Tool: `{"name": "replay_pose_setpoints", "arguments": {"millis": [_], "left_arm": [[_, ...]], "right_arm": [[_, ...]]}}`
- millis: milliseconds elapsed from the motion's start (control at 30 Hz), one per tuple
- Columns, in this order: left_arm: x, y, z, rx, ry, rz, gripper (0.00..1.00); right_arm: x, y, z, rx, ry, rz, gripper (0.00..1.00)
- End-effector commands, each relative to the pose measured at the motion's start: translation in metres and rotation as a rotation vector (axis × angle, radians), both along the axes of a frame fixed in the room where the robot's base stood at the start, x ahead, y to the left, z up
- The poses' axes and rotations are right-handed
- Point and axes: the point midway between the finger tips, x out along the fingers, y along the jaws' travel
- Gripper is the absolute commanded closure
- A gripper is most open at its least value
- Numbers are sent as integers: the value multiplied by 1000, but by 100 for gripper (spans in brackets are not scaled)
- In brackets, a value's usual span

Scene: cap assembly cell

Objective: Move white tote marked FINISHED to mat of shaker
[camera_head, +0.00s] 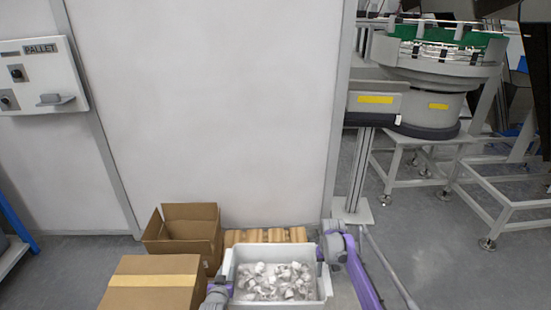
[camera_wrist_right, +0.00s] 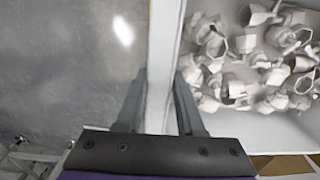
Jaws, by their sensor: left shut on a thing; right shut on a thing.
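The white tote (camera_head: 274,249) is at the bottom centre of the head view and holds many small white-grey parts. No FINISHED marking can be read on it. My left gripper (camera_head: 219,290) is at its left wall, with the fingers hard to make out. My right gripper (camera_head: 323,256) is shut on its right wall. In the right wrist view, the tote wall (camera_wrist_right: 166,45) runs between the two fingers of the right gripper (camera_wrist_right: 158,95), with parts on one side and grey floor on the other. I cannot identify a shaker mat in these views.
An open cardboard box (camera_head: 183,246) and a closed, taped box (camera_head: 153,283) stand left of the tote. A wooden pallet (camera_head: 266,236) shows behind it. A round feeder machine with a green bowl (camera_head: 442,50) stands at the back right. Grey floor (camera_head: 440,265) is open at the right.

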Motion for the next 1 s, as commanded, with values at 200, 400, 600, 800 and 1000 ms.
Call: {"name": "replay_pose_setpoints", "arguments": {"millis": [200,400,600,800,1000], "left_arm": [[-6,-1,3,1,-3,-2,100],[-19,-1,7,1,-3,-3,100],[-36,-1,12,1,-3,-3,100],[-55,-1,17,1,-3,-3,100],[-75,-1,23,1,-3,-3,100]], "right_arm": [[-6,2,3,1,1,2,100],[-19,2,7,1,1,2,100],[-36,2,11,1,1,2,100],[-55,2,17,1,1,2,100],[-76,2,23,1,1,2,100]]}}
